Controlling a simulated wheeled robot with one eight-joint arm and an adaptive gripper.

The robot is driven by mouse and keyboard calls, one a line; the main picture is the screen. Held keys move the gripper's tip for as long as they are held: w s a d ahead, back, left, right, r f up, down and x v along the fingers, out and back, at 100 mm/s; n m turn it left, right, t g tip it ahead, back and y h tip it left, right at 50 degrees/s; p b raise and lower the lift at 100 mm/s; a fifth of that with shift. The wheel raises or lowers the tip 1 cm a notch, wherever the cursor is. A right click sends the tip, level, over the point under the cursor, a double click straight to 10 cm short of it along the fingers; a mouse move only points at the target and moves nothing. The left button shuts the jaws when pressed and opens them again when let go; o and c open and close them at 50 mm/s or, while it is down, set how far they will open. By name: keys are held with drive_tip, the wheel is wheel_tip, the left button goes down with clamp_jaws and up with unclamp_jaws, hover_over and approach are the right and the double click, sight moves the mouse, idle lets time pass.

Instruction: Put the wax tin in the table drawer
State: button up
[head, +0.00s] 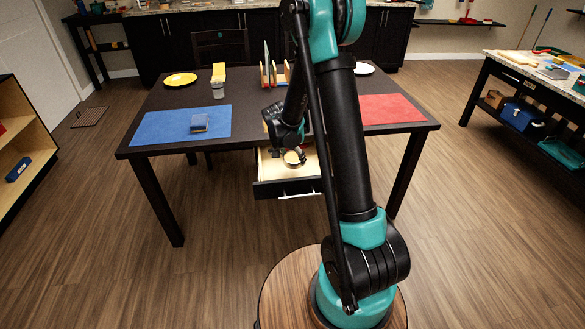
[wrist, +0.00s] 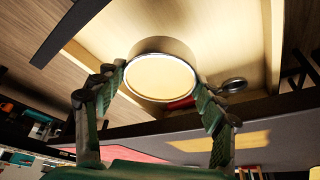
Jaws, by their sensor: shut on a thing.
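The wax tin (wrist: 160,78) is a round tin with a pale yellowish flat face and a metal rim. My gripper (wrist: 161,82) is shut on it, one finger on each side. In the head view the tin (head: 292,157) shows small at the end of my arm, over the open table drawer (head: 287,188). The drawer is pulled out below the table's front edge and has a dark front and pale wood inside. It also fills much of the wrist view (wrist: 232,45) behind the tin. I cannot tell how far the tin is above the drawer floor.
A dark ring-shaped object (wrist: 233,85) and a red item (wrist: 182,103) show beside the tin in the wrist view.

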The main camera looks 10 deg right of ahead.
sight(293, 174)
drive_tip(key=shift+f, duration=2.7)
drive_tip(key=o, duration=1.3)
drive_tip(key=shift+f, duration=0.15)
drive_tip(key=shift+o, duration=0.2)
drive_tip(key=v, duration=1.2)
drive_tip(key=s+d+r+n+y, duration=0.1)
drive_tip(key=s+d+n, duration=0.1)
drive_tip(key=s, duration=0.7)
drive_tip(key=s+d+r+n+y, duration=0.1)
drive_tip(key=s+d+n, duration=0.2)
drive_tip(key=s, duration=0.5)
drive_tip(key=s+d+r+n+t+y, duration=0.1)
drive_tip(key=s+d+n, duration=0.2)
drive_tip(key=s, duration=0.6)
drive_tip(key=shift+s+n, duration=0.35)
drive_tip(key=shift+n, duration=0.15)
